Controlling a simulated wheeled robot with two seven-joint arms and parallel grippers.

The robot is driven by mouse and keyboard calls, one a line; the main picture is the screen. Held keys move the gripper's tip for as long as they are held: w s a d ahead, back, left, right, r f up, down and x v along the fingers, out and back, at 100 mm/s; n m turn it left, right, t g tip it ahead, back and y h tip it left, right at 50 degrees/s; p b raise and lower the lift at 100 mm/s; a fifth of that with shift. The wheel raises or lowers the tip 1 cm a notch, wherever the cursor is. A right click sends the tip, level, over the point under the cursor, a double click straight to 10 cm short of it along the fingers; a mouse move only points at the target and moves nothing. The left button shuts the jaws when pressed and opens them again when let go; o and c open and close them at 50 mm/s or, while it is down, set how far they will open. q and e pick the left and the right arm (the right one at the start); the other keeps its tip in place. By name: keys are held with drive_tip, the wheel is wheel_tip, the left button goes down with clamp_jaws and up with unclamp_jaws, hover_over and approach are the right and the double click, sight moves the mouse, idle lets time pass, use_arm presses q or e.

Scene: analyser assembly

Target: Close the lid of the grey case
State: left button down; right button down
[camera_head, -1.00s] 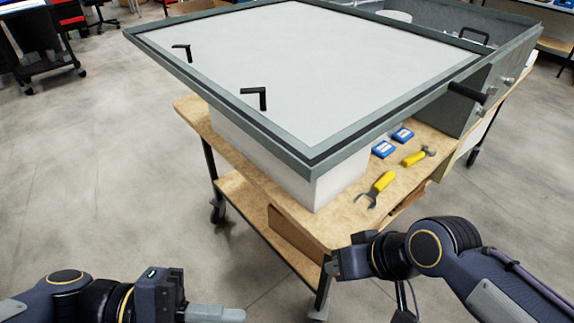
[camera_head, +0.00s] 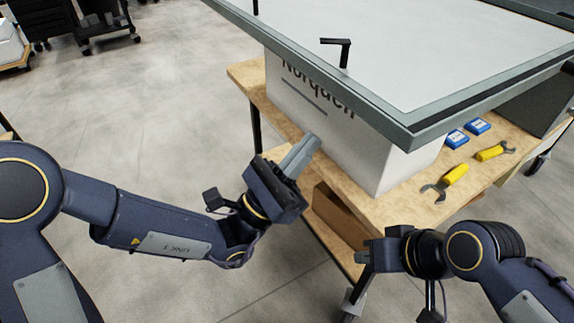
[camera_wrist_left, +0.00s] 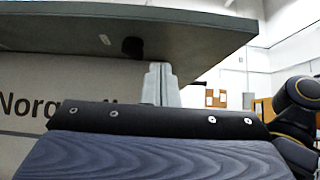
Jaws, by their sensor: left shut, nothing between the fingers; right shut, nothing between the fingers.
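The lid (camera_head: 450,98) of the grey case is swung open and lies out roughly level toward me, over a white box (camera_head: 350,125) with dark lettering. A black handle (camera_head: 340,47) stands on the lid's upper face. Part of the grey case (camera_head: 535,105) shows at the right edge. My left gripper (camera_head: 303,152) is shut and empty, just below and in front of the lid's near edge, by the white box. The left wrist view shows its fingers (camera_wrist_left: 161,84) under the lid's underside (camera_wrist_left: 90,35). My right gripper (camera_head: 365,255) is shut and empty, in front of the cart, low.
The case stands on a wooden cart (camera_head: 400,212). Two blue boxes (camera_head: 457,138) and two yellow-handled wrenches (camera_head: 455,174) lie on its top at the right. A cardboard box (camera_head: 335,215) sits on the lower shelf. Open floor lies at the left.

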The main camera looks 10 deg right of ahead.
use_arm(q)
wheel_tip(320, 180, up, 6)
drive_tip(key=d, duration=0.2)
drive_tip(key=shift+w+p, duration=0.3)
drive_tip(key=shift+p, duration=0.1)
drive_tip(key=shift+r, duration=0.1)
